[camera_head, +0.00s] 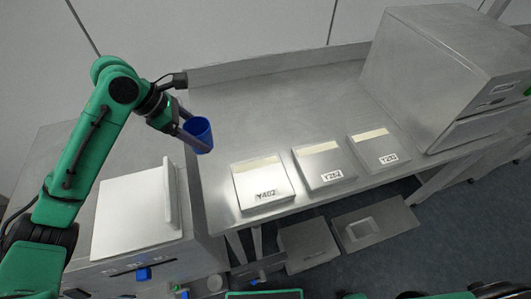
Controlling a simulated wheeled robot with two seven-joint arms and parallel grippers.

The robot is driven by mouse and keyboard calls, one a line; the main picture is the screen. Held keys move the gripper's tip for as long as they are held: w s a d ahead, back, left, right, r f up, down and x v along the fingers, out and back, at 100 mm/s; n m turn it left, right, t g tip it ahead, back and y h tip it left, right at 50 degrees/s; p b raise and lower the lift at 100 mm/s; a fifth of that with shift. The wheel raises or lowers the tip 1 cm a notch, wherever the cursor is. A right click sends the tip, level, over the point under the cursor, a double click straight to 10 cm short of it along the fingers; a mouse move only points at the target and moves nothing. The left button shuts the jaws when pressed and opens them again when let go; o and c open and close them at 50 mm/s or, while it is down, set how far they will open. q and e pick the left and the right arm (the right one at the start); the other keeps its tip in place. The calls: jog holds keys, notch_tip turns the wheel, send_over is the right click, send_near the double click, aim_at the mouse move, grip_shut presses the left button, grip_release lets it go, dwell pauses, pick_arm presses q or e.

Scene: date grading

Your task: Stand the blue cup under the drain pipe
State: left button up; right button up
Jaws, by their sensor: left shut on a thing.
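The blue cup (198,133) is held in the air by my left gripper (186,130), whose fingers are shut on it. The cup is roughly upright, a little tilted, and shows in front of the back left part of the steel table. I cannot clearly make out the drain pipe. Small fittings show low in the picture, beside and below the white-topped machine (135,210). My right gripper is not in view.
Three labelled trays (264,194) stand in a row on the steel table (225,125). A large steel box machine (430,60) stands at the right. Low steel boxes (372,226) stand on the floor in front.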

pick_arm(q)
jog(key=s, duration=0.3)
jog(key=shift+d+r, duration=0.1)
jog(key=shift+r, duration=0.05)
jog(key=f+p, duration=0.1)
jog(key=f, duration=0.9)
jog(key=w+f+p, duration=0.1)
jog(key=f, duration=0.4)
jog(key=shift+w+p, duration=0.1)
jog(key=shift+p, duration=0.2)
jog(key=f, duration=0.4)
jog(key=shift+s+p, duration=0.25)
jog(key=shift+p, duration=0.1)
jog(key=shift+w+f, duration=0.1)
jog(key=shift+f, duration=0.15)
jog(key=shift+w, duration=0.1)
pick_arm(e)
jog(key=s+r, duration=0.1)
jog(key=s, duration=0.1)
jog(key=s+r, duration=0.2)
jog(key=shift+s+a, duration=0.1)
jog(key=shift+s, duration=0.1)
